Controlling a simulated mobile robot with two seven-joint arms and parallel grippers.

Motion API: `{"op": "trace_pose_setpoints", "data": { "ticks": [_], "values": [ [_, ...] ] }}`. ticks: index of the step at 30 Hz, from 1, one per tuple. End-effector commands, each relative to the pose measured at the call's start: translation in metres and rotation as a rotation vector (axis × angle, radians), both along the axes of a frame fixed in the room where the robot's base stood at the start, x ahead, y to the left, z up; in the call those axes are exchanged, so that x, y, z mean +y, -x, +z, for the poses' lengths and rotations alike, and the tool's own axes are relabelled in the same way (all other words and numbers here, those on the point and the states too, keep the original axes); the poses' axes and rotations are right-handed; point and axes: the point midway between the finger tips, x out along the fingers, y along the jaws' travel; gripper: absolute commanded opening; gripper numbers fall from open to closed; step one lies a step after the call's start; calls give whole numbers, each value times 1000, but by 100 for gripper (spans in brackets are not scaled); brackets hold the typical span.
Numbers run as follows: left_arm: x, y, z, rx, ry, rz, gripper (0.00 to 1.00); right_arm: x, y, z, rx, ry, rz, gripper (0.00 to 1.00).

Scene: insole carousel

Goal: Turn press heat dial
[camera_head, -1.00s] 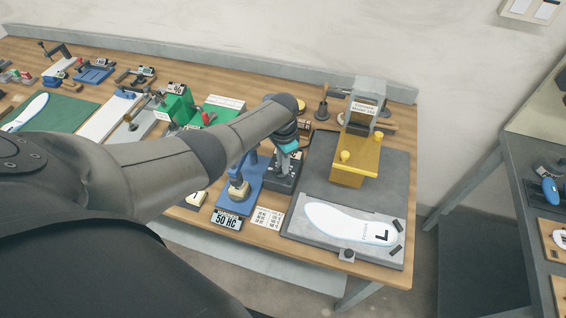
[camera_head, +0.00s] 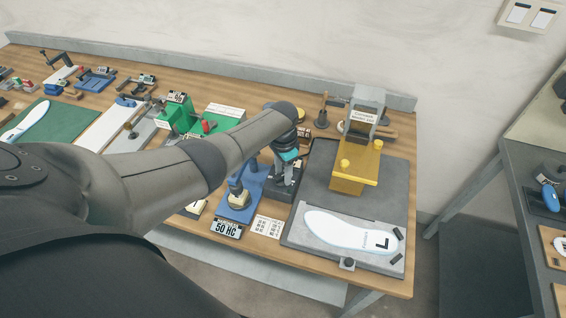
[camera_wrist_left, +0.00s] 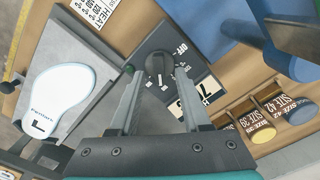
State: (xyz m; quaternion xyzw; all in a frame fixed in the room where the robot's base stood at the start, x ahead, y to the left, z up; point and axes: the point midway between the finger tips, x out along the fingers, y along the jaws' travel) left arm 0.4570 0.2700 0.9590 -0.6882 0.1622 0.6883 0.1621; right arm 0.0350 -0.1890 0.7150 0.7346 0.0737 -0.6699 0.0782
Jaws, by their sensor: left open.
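The heat dial (camera_wrist_left: 159,66) is a dark round knob on a dark control box, with OFF and other white marks around it in the left wrist view. The control box (camera_head: 284,193) stands on the bench beside the grey press mat in the head view. My left gripper (camera_wrist_left: 157,78) is open, with one finger on each side of the dial; I cannot tell whether they touch it. In the head view my left gripper (camera_head: 286,172) points down over the box and hides the dial. My right gripper is not in view.
The yellow press (camera_head: 357,165) stands right of the box, with a white insole (camera_head: 350,230) on a grey plate before it. A blue stand (camera_head: 240,203) with a "50 HC" display is close on the left. A printed heat card (camera_head: 268,227) lies in front.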

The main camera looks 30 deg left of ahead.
Motion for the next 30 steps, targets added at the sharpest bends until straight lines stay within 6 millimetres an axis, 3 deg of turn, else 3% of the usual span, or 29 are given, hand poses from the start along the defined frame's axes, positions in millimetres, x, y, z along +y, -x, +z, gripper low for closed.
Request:
{"op": "trace_pose_setpoints", "data": {
  "ticks": [5, 16, 24, 30],
  "values": [
    [0, 0, 17, -2, 0, 0, 48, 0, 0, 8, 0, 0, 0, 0],
    [1, 0, 80, -3, -1, 0, 48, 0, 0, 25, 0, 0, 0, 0],
    [1, 0, 127, -3, -1, 0, 48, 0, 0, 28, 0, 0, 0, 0],
    [0, 0, 147, -1, 0, 1, 48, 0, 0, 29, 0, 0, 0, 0]
  ]
}}
